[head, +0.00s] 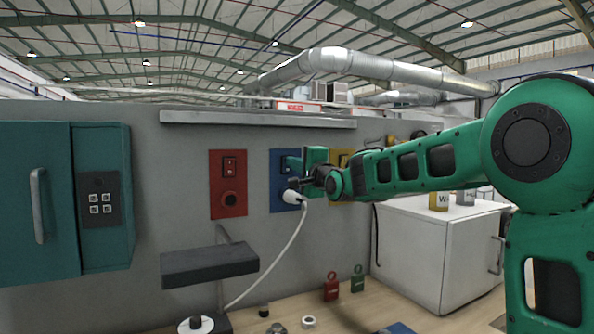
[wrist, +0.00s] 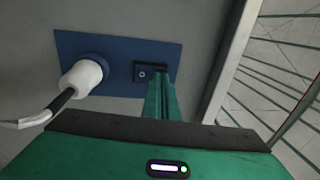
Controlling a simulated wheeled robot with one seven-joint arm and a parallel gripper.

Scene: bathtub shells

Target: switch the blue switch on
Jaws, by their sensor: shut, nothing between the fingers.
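The blue switch panel (head: 277,187) is mounted on the grey wall, between a red panel and a yellow one. It also shows in the wrist view (wrist: 112,50). Its black rocker switch (wrist: 144,72) carries a white ring mark; part of it lies behind my fingers. A white plug (wrist: 82,78) sits in the panel's socket, with a cable hanging from it. My gripper (wrist: 162,80) is shut and empty, its green fingertips at the switch's edge; I cannot tell whether they touch it. In the head view my gripper (head: 290,165) covers most of the switch.
The red panel (head: 228,185) is to the left, and the yellow panel (head: 342,160) is partly behind my arm. A dark shelf (head: 210,266) juts out below. A teal cabinet (head: 65,200) is at left, a white cabinet (head: 425,250) at right. The plug's cable hangs below the panel.

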